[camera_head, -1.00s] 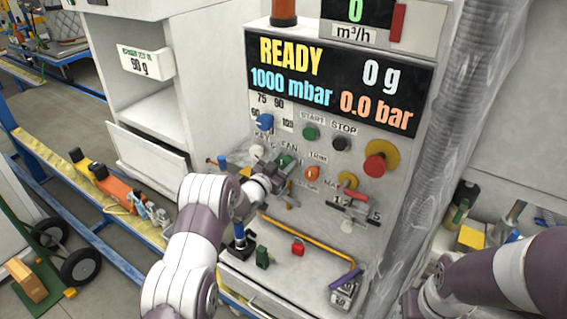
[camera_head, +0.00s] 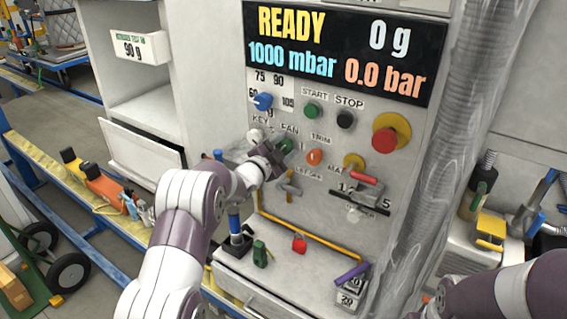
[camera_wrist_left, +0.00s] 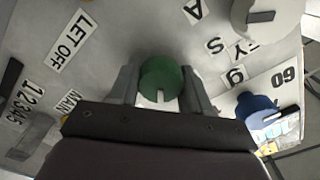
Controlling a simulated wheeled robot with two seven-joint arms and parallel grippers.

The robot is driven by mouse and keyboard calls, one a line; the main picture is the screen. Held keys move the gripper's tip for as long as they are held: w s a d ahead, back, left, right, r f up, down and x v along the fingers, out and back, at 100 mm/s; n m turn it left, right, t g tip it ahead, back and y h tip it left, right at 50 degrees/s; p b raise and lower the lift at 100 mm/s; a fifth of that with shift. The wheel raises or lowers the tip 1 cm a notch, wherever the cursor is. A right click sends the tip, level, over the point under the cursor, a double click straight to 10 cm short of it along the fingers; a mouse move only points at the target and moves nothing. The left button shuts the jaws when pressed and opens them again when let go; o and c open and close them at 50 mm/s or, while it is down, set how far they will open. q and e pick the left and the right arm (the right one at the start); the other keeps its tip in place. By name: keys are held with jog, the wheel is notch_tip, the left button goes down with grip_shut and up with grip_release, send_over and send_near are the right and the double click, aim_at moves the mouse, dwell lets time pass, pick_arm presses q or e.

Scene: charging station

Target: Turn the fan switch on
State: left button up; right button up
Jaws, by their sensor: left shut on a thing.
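The fan switch is a green round knob with a white mark, below the FAN label on the grey panel (camera_head: 430,150). The green fan knob (camera_wrist_left: 161,80) sits between the two fingers of my left gripper (camera_wrist_left: 162,92) in the left wrist view. My left gripper (camera_head: 277,150) also shows in the head view, at the panel and shut on the green knob (camera_head: 286,144), which it partly hides. The knob's white mark points toward the gripper's palm in the wrist view. My right arm (camera_head: 510,295) enters at the lower right; its gripper is out of the picture.
A blue knob (camera_head: 262,101), green start button (camera_head: 312,110), black stop button (camera_head: 345,119), orange trim knob (camera_head: 314,157) and red emergency button (camera_head: 385,139) surround the fan knob. A red padlock (camera_head: 299,243) lies on the shelf below. A ribbed hose (camera_head: 440,130) runs down the right.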

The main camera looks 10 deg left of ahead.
pick_arm(q)
jog(key=m+b, duration=0.2)
jog(key=b, duration=0.1)
jog(key=m+b, duration=0.3)
jog(key=b, duration=0.1)
jog(key=m+b, duration=0.3)
jog(key=b, duration=0.1)
jog(key=shift+f, duration=0.35)
jog(key=shift+r+m+b, duration=0.15)
jog(key=shift+m+b, duration=1.05)
jog(key=o, duration=1)
jog(key=shift+d, duration=0.15)
jog(key=shift+s+a, duration=0.3)
jog(key=shift+s, duration=0.1)
jog(key=b+v, duration=0.2)
jog(key=v, duration=0.9)
jog(key=shift+s, duration=0.4)
